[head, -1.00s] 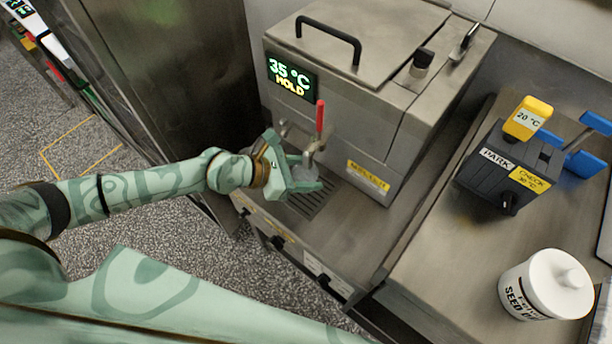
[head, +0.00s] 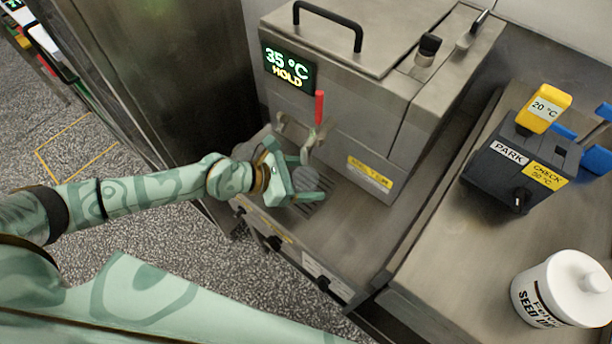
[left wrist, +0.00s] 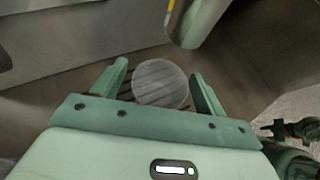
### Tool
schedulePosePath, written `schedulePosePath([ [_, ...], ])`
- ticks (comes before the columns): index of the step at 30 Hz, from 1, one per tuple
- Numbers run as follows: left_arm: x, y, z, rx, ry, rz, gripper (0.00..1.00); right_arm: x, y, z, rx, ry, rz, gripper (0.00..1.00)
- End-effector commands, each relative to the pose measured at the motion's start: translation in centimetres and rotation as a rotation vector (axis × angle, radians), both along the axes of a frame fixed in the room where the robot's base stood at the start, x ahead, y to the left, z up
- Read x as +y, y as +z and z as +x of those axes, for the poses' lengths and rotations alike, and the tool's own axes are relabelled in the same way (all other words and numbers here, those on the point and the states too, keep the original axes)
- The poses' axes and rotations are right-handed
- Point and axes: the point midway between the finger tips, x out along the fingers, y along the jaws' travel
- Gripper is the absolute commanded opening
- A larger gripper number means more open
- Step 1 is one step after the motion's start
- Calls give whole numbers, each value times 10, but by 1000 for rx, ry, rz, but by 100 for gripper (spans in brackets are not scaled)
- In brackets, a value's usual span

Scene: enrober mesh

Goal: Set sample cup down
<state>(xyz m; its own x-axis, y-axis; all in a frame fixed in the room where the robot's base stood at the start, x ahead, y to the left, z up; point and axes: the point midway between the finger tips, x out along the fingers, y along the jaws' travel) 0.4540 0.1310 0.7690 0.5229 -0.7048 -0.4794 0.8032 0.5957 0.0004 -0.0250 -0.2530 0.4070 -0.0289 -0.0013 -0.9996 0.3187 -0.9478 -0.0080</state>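The sample cup (head: 306,180) is a small grey round cup. It stands upright at the drip grate (head: 312,208) in front of the machine, below the tap with the red lever (head: 319,107). My left gripper (head: 296,171) is around the cup, one finger on each side. In the left wrist view the cup's round top (left wrist: 160,83) lies between the two fingers (left wrist: 160,75), with a narrow gap on each side. The fingers look open. The cup's underside is hidden, so its contact with the grate cannot be seen. My right gripper is not in view.
The steel machine (head: 345,135) reads 35 °C HOLD and stands right behind the gripper. A dark PARK holder (head: 515,170) with a yellow 20 °C device (head: 543,107) and a white lidded seed jar (head: 565,290) are on the right counter. Bare counter lies between.

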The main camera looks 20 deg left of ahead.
Motion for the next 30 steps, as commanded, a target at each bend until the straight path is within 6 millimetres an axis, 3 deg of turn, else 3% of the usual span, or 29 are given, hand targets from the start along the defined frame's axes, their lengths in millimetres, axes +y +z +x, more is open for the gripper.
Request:
schedulePosePath([
  [5,0,5,0,-2,0,0,73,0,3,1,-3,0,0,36],
  [8,10,10,-7,-1,1,2,73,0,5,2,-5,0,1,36],
  [14,44,32,-32,1,0,4,73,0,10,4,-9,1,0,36],
  [21,76,51,-56,2,0,2,73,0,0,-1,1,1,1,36],
  [30,84,61,-63,0,0,-1,73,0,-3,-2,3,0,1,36],
])
